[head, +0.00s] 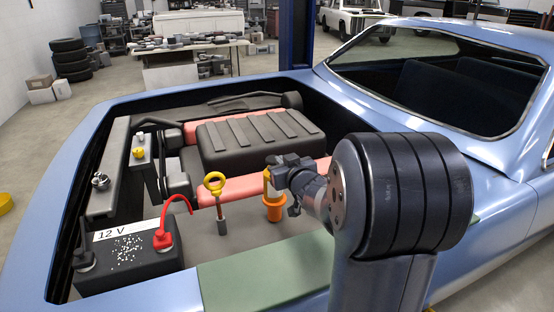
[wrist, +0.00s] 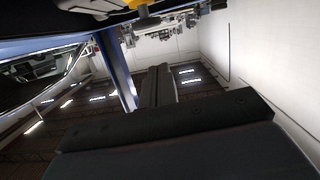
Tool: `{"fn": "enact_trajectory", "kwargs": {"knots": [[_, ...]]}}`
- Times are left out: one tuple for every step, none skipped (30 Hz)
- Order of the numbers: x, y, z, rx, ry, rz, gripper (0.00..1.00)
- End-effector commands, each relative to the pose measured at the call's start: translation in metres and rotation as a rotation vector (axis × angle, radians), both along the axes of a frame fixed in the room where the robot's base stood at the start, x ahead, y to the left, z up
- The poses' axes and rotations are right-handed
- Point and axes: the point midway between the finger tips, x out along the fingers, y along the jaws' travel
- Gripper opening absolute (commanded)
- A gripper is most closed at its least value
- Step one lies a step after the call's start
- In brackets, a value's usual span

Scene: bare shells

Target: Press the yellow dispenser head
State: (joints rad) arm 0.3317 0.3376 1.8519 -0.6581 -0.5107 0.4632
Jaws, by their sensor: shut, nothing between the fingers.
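A yellow-orange piece (head: 268,182) shows just behind and below my gripper in the head view, above an orange cup-shaped part (head: 274,208). My gripper partly hides it, so I cannot tell whether it is the dispenser head. My gripper (head: 272,165) is shut and empty, beside that piece and pointing left; I cannot tell whether they touch. Its fingers (wrist: 158,86) show together in the wrist view. A yellow ring handle (head: 215,183) stands upright left of the gripper. A small yellow cap (head: 138,153) sits farther left.
The blue car's open bay surrounds these parts. A black battery (head: 130,265) with a red terminal clamp (head: 164,238) stands front left. A dark ribbed cover (head: 255,140) lies behind the gripper. A green panel (head: 265,272) covers the front edge.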

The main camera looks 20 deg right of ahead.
Motion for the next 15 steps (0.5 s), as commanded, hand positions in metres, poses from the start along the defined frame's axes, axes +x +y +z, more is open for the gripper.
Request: {"fn": "enact_trajectory", "kwargs": {"knots": [[-0.008,0.0,0.002,0.0,-0.002,-0.001,0.0],[-0.011,0.0,0.003,0.001,-0.001,-0.001,0.0],[-0.016,0.0,0.004,0.001,-0.001,-0.002,0.0],[-0.018,0.0,0.004,0.0,-0.001,-0.001,0.0],[-0.021,0.0,0.004,0.0,0.0,-0.001,0.0],[-0.024,0.0,0.005,0.0,0.0,-0.001,0.0],[-0.025,0.0,0.005,0.0,0.0,-0.001,0.0],[-0.026,0.0,0.006,0.0,-0.001,-0.001,0.0],[-0.027,0.0,0.006,0.0,-0.001,-0.001,0.0],[-0.028,0.001,0.006,0.001,-0.001,0.0,0.0],[-0.028,0.001,0.006,0.001,0.0,0.0,0.0],[-0.029,0.001,0.006,0.001,0.0,0.0,0.0],[-0.029,0.001,0.006,0.001,0.0,0.0,0.0],[-0.029,0.001,0.006,0.001,0.0,0.0,0.0],[-0.029,0.001,0.006,0.001,0.0,0.0,0.0]]}}
